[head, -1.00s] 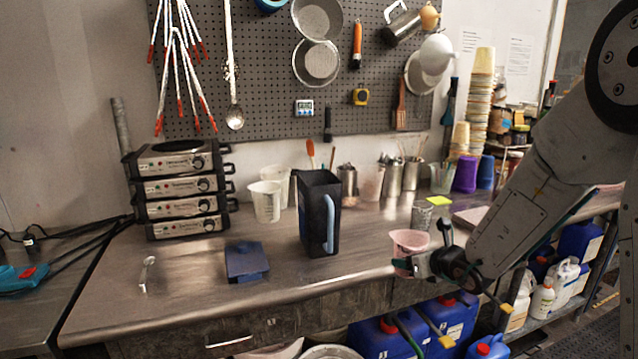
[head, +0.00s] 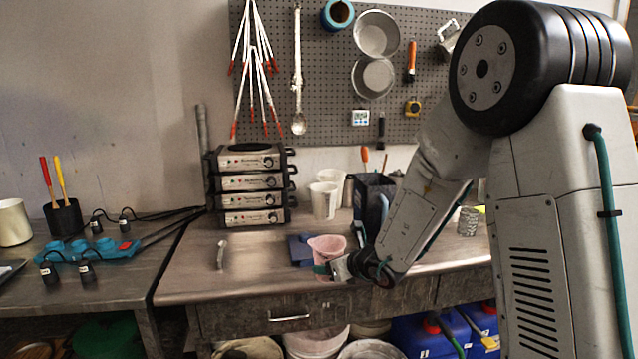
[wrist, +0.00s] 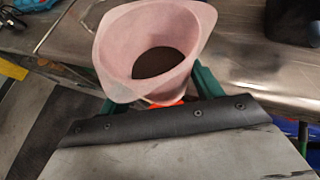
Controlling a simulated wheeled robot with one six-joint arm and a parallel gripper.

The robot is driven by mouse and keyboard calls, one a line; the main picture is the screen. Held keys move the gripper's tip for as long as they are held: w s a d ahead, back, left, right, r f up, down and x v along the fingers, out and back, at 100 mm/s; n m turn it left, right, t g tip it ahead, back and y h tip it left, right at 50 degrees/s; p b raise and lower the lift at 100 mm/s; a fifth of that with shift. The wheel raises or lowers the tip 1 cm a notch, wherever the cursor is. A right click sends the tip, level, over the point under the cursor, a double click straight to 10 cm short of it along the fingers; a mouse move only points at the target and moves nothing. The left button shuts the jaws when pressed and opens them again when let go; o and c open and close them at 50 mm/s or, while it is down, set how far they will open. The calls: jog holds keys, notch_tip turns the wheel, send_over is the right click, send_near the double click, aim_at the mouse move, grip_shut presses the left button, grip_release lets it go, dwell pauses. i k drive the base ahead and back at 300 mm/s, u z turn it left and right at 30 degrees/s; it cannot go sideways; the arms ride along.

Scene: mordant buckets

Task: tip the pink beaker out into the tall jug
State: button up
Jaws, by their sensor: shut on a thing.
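The pink beaker (head: 327,247) is held upright in my gripper (head: 328,268), near the front edge of the bench. In the wrist view the beaker (wrist: 112,55) shows its wide rim and some dark contents at the bottom, with the green fingers (wrist: 155,92) on either side of it. The tall jug (head: 372,190) is black and stands on the bench behind my forearm, right of the beaker. The beaker is apart from the jug.
A dark blue folded cloth (head: 301,250) lies just behind the beaker. A white measuring jug (head: 323,200) and stacked hot plates (head: 249,186) stand at the back. A mesh cup (head: 468,221) stands at right.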

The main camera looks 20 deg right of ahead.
aim_at(373, 193)
jog(key=u, duration=3.15)
jog(key=k, duration=2.1)
jog(key=z, duration=1.55)
jog(key=i, duration=0.8)
jog(key=u, duration=0.05)
